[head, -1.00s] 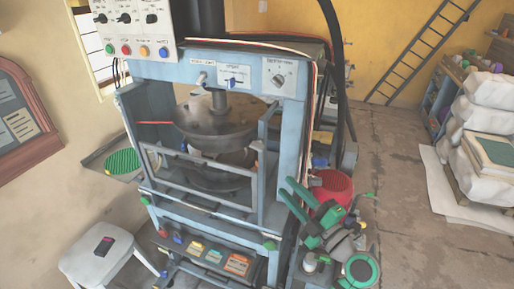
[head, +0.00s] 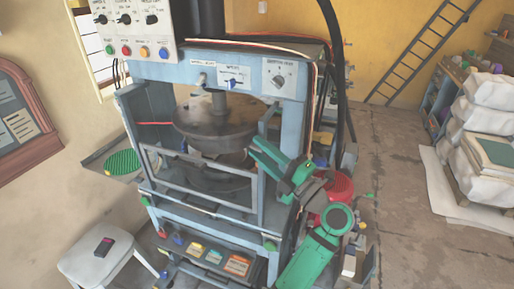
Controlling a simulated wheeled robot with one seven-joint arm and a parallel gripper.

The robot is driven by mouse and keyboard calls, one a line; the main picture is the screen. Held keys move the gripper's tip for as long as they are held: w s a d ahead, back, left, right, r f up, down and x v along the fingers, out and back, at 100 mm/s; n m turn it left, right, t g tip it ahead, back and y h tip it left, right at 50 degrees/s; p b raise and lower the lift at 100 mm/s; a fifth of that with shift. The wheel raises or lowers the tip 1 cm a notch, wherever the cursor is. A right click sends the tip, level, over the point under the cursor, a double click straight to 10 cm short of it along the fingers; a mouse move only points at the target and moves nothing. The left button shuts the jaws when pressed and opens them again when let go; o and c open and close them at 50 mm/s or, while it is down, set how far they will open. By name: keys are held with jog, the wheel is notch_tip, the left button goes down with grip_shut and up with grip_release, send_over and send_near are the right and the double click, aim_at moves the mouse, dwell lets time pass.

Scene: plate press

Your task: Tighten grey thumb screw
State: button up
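My green gripper (head: 252,148) is raised at the right front post of the blue-grey press (head: 215,62). Its two fingers point up and left and look apart, with nothing seen between them. The grey thumb screw cannot be picked out with certainty; it may be too small or hidden behind my gripper and arm. A small grey knob (head: 202,79) shows on the press's top beam, left of the switches. The dark round press plate (head: 212,122) is inside the frame, left of my gripper.
A guard rail (head: 205,190) crosses the press front. A red round object (head: 341,186) is behind my arm. A white stool (head: 100,262) stands at lower left. White sacks (head: 482,125) are stacked at right. The floor (head: 400,200) between is mostly clear.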

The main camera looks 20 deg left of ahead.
jog(key=shift+x, duration=0.8)
jog(key=shift+c, duration=0.3)
grip_shut()
